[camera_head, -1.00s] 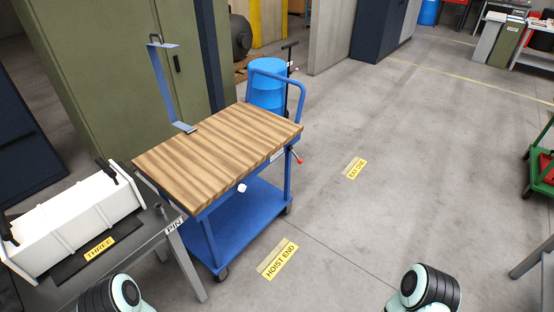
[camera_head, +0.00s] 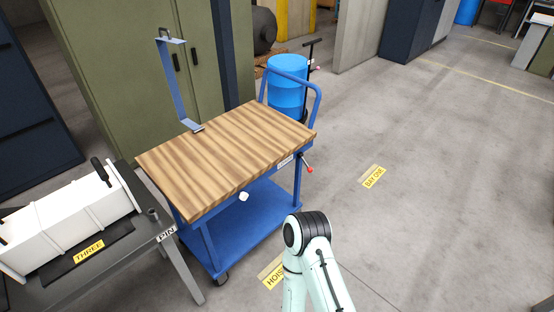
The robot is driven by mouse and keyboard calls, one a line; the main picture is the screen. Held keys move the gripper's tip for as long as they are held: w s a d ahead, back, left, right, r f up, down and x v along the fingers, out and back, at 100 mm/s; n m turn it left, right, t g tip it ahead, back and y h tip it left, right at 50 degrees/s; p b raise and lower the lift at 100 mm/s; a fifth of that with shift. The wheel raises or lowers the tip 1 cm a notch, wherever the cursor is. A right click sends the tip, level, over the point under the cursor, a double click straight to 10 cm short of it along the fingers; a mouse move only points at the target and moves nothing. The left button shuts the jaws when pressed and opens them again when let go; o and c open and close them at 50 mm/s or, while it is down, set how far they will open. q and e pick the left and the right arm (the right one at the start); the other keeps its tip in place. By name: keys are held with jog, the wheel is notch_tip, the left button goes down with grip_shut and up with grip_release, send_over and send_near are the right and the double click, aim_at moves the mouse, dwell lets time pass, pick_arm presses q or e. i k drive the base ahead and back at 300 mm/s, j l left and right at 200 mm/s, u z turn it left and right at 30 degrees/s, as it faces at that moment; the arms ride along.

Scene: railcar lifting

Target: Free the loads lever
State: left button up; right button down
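A lever with a red knob (camera_head: 309,169) sticks out from the right end of a blue cart, just below its wooden top (camera_head: 225,155). A small pale label (camera_head: 286,161) is on the cart's edge beside it; I cannot read it. A white knob (camera_head: 243,196) shows on the cart's long near side. I cannot tell from the view which of these is the loads lever. One of my arms reaches up at the bottom centre, its black-ringed joint in front of the cart's lower right corner. Neither gripper shows, and nothing touches the red-knobbed lever.
A grey bench (camera_head: 177,262) marked PIN stands at the left with a white ribbed case (camera_head: 65,222) and a THREE label. Behind the cart are a green cabinet (camera_head: 120,80) and a blue barrel (camera_head: 287,85). The floor right of the cart is clear, with a BAY ONE marking (camera_head: 373,177).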

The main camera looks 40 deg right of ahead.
aim_at(300, 155)
jog(key=i+l+u, duration=0.1)
jog(key=l+u, duration=0.25)
jog(key=l, duration=0.15)
jog(key=l+u, duration=0.6)
jog(key=l, duration=0.35)
jog(key=k+l+u, duration=0.2)
jog(key=l, duration=0.35)
jog(key=l+u, duration=0.1)
jog(key=l, duration=0.45)
jog(key=k+l+u, duration=0.1)
jog(key=l, duration=0.45)
jog(key=k+l, duration=0.1)
jog(key=l, duration=0.35)
jog(key=k+l, duration=0.1)
jog(key=l, duration=0.35)
jog(key=k+l, duration=0.1)
jog(key=l, duration=0.35)
jog(key=k+l, duration=0.1)
jog(key=l, duration=0.35)
jog(key=k+l, duration=0.15)
jog(key=l, duration=0.3)
jog(key=i+u, duration=0.05)
